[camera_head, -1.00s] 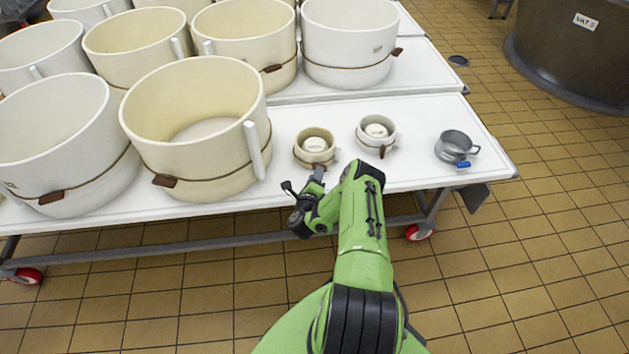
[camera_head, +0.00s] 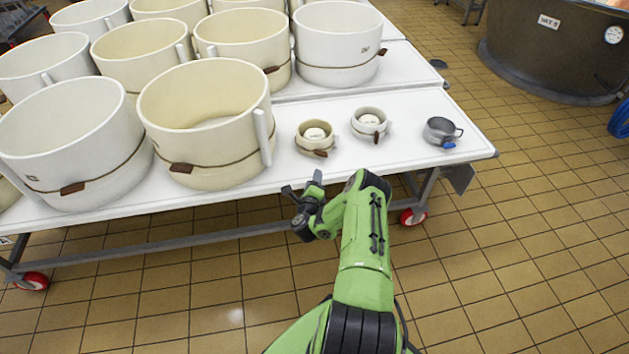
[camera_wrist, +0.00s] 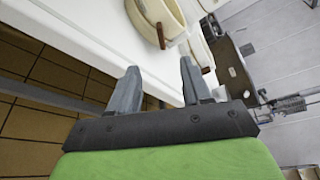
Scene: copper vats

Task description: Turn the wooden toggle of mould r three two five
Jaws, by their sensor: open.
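Two small moulds stand near the front edge of the table: a cream one (camera_head: 303,143) and a whiter one (camera_head: 357,131) to its right. Each has a brown wooden toggle at its front, the cream one's toggle (camera_head: 320,153) and the whiter one's toggle (camera_head: 376,137). I cannot read which is r three two five. My gripper (camera_head: 303,188) is open and empty, just off the table's front edge, short of the cream mould. In the wrist view the open fingers (camera_wrist: 160,68) point toward the cream mould's toggle (camera_wrist: 160,35), apart from it; the whiter mould's toggle (camera_wrist: 206,70) shows farther right.
Large moulds (camera_head: 205,120) with straps and toggles fill the left of the white table (camera_head: 410,165). A grey metal cup (camera_head: 438,131) with a blue tag stands at the right end. A dark vat (camera_head: 545,55) is at the back right. Tiled floor is clear right of the table.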

